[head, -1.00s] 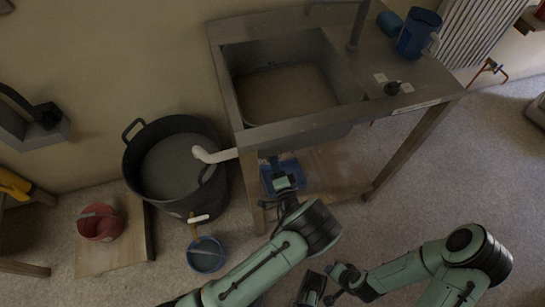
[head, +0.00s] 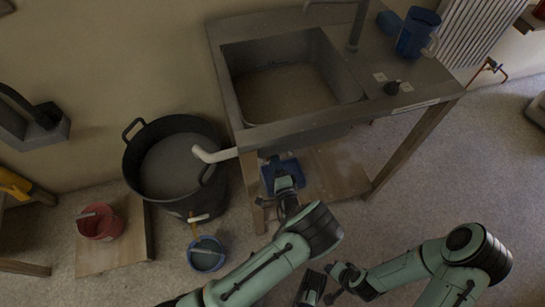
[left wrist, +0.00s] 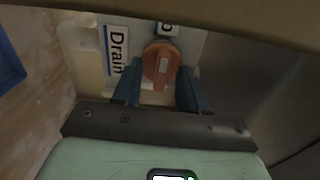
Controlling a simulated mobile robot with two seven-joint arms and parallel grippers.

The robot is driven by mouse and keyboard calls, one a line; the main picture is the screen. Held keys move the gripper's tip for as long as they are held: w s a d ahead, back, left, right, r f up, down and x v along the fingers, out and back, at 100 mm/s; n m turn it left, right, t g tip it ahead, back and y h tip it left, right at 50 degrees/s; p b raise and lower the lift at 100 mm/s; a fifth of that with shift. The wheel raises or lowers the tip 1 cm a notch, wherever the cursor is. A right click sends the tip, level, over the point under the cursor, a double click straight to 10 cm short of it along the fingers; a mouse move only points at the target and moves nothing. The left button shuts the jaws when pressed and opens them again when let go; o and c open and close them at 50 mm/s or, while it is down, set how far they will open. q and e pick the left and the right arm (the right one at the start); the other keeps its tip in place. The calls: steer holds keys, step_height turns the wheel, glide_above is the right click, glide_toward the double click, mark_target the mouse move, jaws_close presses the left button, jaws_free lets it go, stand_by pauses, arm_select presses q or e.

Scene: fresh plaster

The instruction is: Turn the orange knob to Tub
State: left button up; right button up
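In the left wrist view the orange knob (left wrist: 156,62) sits on a pale panel. A "Drain" label (left wrist: 117,52) is on its left. A second label (left wrist: 167,29), mostly hidden with only a last letter like "b" showing, is above it. The knob's grip bar stands roughly upright in the picture. My left gripper (left wrist: 159,84) is open, its blue fingers on either side of the knob; I cannot tell whether they touch it. In the head view my left gripper (head: 287,186) is under the sink's front edge, where the knob is hidden. My right gripper (head: 327,287) is low in the picture, away from the sink.
The sink (head: 240,115) stands above my left gripper, with a white pipe (head: 215,155) leading to a black tub (head: 133,165). A blue container (head: 270,176) is close by under the sink. A blue bucket (head: 206,256) and red bucket (head: 101,225) stand left.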

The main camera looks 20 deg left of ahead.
arm_select(q)
steer(key=p+v, duration=0.1)
steer(key=v, duration=1.1)
steer(key=shift+p, duration=0.4)
